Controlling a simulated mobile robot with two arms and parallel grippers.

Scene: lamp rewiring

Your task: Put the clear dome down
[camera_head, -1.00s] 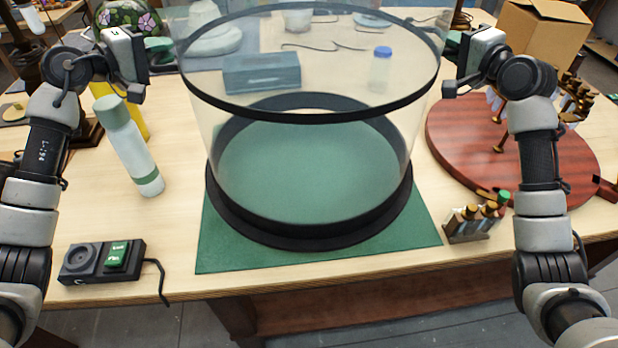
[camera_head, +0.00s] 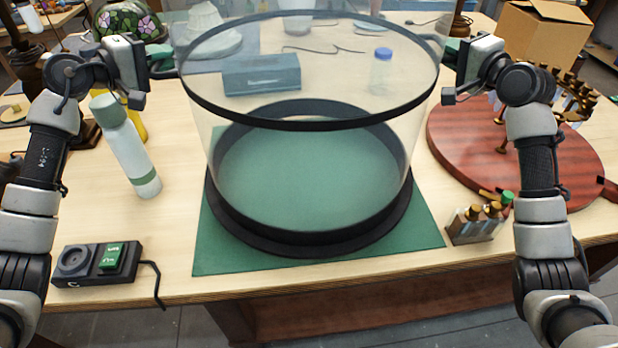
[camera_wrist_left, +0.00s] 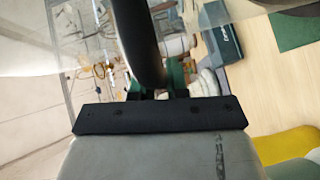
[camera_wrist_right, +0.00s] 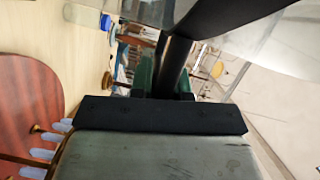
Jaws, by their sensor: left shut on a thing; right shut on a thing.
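The clear dome (camera_head: 225,150) is a wide transparent cylinder with a black rim band at its top, upright above a black ring base (camera_head: 310,243) on a green mat (camera_head: 225,262). My left gripper (camera_head: 170,66) is shut on the dome's black rim at the left. The rim runs between its fingers in the left wrist view (camera_wrist_left: 155,90). My right gripper (camera_head: 450,62) is shut on the rim at the right, also visible in the right wrist view (camera_wrist_right: 165,92). I cannot tell whether the dome's lower edge touches the base.
A white-green bottle (camera_head: 130,150) and a black switch box (camera_head: 100,262) stand left. A vial rack (camera_head: 475,225) and a round red-brown wooden board (camera_head: 470,150) stand right. Behind the dome are a blue-grey box (camera_head: 262,74) and a blue-capped bottle (camera_head: 381,72).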

